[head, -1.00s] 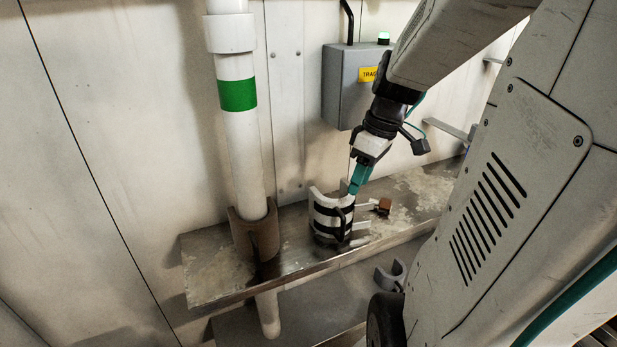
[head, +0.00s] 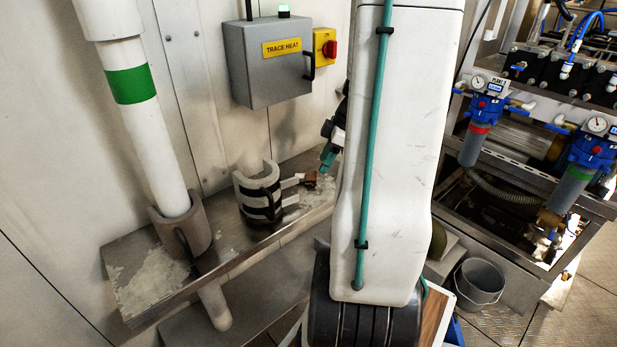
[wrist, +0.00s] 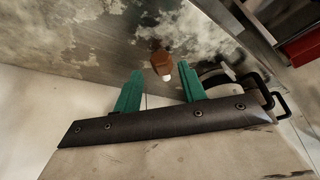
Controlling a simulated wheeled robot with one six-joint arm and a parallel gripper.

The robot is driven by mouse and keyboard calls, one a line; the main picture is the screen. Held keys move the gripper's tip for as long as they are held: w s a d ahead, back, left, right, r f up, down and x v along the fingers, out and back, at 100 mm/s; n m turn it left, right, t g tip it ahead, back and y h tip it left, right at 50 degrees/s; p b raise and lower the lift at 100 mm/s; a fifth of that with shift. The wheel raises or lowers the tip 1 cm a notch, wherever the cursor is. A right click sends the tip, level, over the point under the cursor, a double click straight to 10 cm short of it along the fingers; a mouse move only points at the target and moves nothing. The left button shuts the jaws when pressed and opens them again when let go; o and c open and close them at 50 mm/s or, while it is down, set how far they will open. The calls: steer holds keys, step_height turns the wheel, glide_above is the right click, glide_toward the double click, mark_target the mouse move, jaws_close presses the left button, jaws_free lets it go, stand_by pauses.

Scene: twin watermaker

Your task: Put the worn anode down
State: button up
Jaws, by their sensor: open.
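A small brown block with a pale tip, which looks like the worn anode (head: 311,178), sits on the metal shelf (head: 135,275), to the right of the strapped grey half-shells. It also shows in the wrist view (wrist: 158,63), just beyond the gap between my fingertips. My gripper (head: 328,157) is above and to the right of the block in the head view, its teal fingers pointing down. In the wrist view the fingers of my gripper (wrist: 160,72) are spread apart with nothing held between them.
Grey half-shells with black straps (head: 259,192) stand on the shelf. A white pipe (head: 160,140) in a brown sleeve (head: 182,228) is at left. A grey trace heat box (head: 265,60) hangs on the wall behind. A bucket (head: 480,284) stands on the floor at right.

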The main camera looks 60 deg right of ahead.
mark_target(313, 172)
steer(key=w+a, duration=0.2)
steer(key=w, duration=0.1)
steer(key=x, duration=0.5)
steer(key=shift+w+a, duration=0.1)
steer(key=shift+w, duration=0.15)
steer(key=shift+c, duration=0.3)
jaws_close()
